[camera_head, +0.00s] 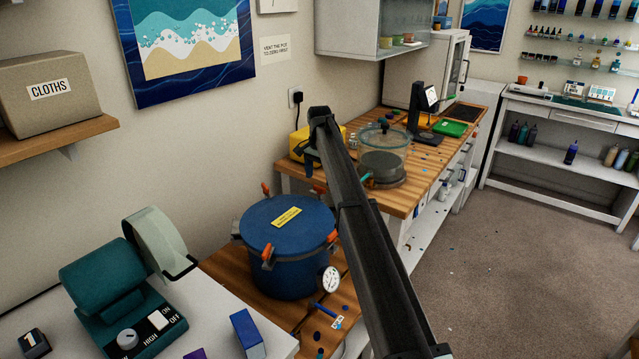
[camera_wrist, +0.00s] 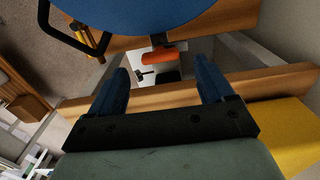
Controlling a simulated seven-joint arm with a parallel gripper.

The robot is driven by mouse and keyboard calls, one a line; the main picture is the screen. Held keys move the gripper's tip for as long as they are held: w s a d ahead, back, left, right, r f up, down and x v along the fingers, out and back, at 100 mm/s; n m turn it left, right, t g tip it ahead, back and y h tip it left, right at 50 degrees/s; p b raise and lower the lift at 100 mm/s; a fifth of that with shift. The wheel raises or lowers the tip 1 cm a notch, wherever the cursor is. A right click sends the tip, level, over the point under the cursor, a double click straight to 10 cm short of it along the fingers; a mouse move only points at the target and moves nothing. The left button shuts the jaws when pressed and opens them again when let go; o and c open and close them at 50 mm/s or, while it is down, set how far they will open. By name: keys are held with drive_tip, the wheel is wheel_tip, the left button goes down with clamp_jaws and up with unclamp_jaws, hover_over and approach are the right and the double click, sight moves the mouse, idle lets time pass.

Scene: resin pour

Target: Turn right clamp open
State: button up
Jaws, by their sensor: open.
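The blue pressure pot (camera_head: 285,240) with a closed blue lid stands on the wooden bench, with orange-handled clamps around its rim. The back-right clamp (camera_head: 320,190) is partly beside my arm; the front-right clamp (camera_head: 331,237) is lower. My gripper (camera_head: 309,165) is beyond the pot near the yellow box, its blue fingers partly hidden by the arm. In the wrist view my gripper (camera_wrist: 163,74) is open and empty. One orange clamp handle (camera_wrist: 158,57) lies ahead of the gap between its fingers, apart from them, beside the blue pot (camera_wrist: 150,12).
A yellow box (camera_head: 318,140) sits close to my gripper by the wall. A clear chamber (camera_head: 384,150) stands on the far bench (camera_head: 410,190). A teal machine (camera_head: 125,300) is at front left. A shelf with a cloths box (camera_head: 48,92) juts out at upper left.

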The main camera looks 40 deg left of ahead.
sight(319, 187)
wheel_tip(319, 187, up, 10)
idle(0.4)
idle(0.4)
